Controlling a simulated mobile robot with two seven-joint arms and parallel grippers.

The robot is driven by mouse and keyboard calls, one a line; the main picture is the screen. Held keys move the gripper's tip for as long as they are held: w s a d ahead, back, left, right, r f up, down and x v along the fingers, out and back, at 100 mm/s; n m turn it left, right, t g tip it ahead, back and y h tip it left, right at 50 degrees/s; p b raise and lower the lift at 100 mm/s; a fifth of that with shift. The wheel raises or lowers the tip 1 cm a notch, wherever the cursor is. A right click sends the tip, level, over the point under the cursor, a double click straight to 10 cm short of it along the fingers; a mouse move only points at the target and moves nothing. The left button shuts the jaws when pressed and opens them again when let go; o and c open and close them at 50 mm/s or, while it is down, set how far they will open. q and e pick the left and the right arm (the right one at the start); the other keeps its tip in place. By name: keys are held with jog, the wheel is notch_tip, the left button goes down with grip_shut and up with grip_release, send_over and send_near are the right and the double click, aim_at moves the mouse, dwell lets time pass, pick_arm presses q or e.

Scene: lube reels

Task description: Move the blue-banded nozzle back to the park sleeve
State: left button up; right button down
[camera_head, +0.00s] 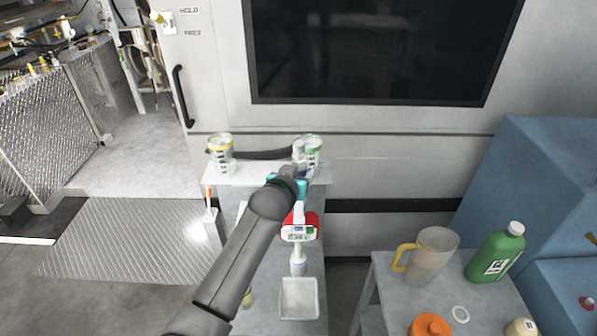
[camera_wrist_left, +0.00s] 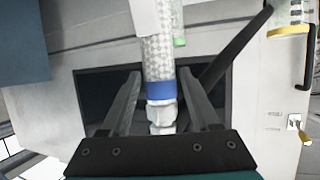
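The blue-banded nozzle (camera_wrist_left: 161,92) shows in the left wrist view between the two fingers of my left gripper (camera_wrist_left: 160,72). A pale patterned hose or sleeve adjoins the blue band. Narrow gaps show on both sides of the nozzle, so the fingers look open around it. In the head view my left gripper (camera_head: 299,174) is over the back of the narrow bench, by a pale upright piece (camera_head: 299,150). The nozzle's band is not clear there. I cannot identify the park sleeve with certainty. My right gripper is not in view.
A yellow-rimmed clear container (camera_head: 220,155) and a green-rimmed one (camera_head: 314,150) stand on the narrow bench. A red metering unit (camera_head: 299,228) is above a pale tray (camera_head: 299,313). A jug (camera_head: 434,258) and green bottle (camera_head: 495,252) stand on the right table.

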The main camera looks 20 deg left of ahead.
pick_arm(q)
jog(key=shift+o, duration=0.9)
jog(key=v, duration=1.5)
jog(key=shift+s, duration=0.15)
